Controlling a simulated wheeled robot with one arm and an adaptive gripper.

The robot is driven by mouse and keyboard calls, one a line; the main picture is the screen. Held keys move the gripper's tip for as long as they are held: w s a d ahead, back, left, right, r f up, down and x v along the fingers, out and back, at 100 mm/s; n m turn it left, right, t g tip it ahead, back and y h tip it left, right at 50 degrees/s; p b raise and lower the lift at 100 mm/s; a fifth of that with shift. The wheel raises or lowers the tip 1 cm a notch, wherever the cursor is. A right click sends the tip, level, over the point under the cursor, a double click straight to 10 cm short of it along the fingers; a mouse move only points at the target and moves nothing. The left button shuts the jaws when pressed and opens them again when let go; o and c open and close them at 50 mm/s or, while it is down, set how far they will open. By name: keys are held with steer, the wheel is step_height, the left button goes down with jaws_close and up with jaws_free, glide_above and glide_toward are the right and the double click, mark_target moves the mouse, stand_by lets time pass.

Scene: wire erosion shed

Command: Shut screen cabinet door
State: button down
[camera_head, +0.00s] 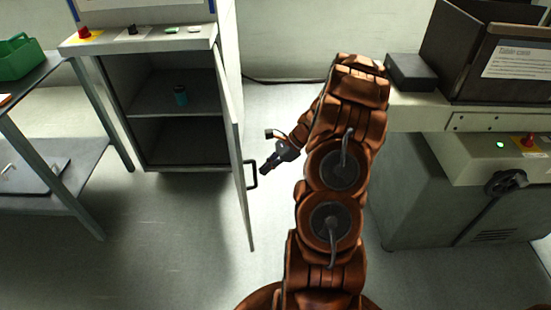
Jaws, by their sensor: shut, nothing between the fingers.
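The screen cabinet (176,165) stands at the left with its inside exposed. Its door (236,160) is hinged on the right side and swung far out toward me, seen nearly edge-on. A dark bar handle (252,175) is on the door's right-hand face. My gripper (265,170) is shut and empty, just right of the door, close to the handle. I cannot tell whether it touches the handle.
A grey table (62,172) with a green crate (20,58) is at the left. A machine (430,195) with a dark box (411,71) stands at the right. Buttons (84,34) are on the cabinet's top ledge. The floor before the cabinet is clear.

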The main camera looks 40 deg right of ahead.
steer(key=shift+w+a+f, duration=0.1)
steer(key=shift+w+a, duration=0.25)
steer(key=shift+a, duration=0.35)
steer(key=shift+w+a+f, duration=0.1)
steer(key=shift+w+a, duration=0.25)
steer(key=shift+a, duration=0.3)
steer(key=shift+w+a+f, duration=0.1)
steer(key=shift+w+a, duration=0.25)
steer(key=shift+a, duration=0.35)
steer(key=shift+a, duration=0.1)
